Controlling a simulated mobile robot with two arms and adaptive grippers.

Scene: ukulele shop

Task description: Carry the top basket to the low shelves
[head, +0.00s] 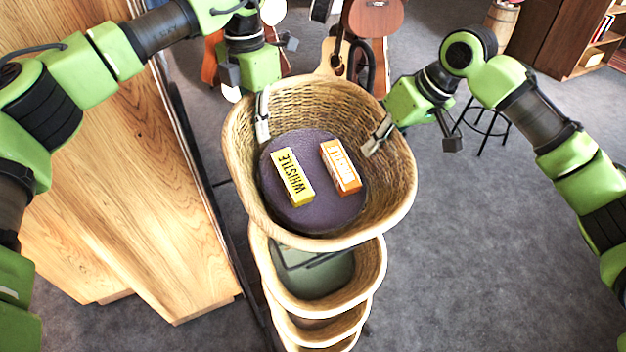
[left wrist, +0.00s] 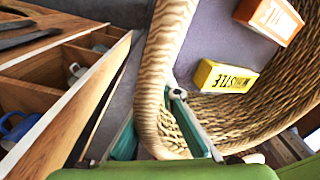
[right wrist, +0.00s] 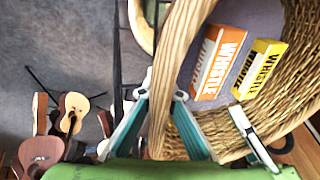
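The top basket (head: 395,205) is woven wicker with a purple-grey bottom. It holds a yellow whistle box (head: 293,177) and an orange whistle box (head: 341,167). Lower baskets (head: 377,268) stand in a column beneath it; whether the top basket touches them I cannot tell. My left gripper (head: 261,117) is shut on its left rim, one finger inside and one outside, as the left wrist view shows on the rim (left wrist: 152,105). My right gripper (head: 380,133) is shut on its right rim, which runs between its fingers in the right wrist view (right wrist: 163,100). The low shelves are not clearly identifiable.
A wooden counter (head: 130,170) with open compartments is close on the left. Guitars (head: 372,18) stand behind the basket. A dark stool (head: 488,125) and a brown bookcase (head: 560,40) are at the back right. Grey carpet is clear on the right.

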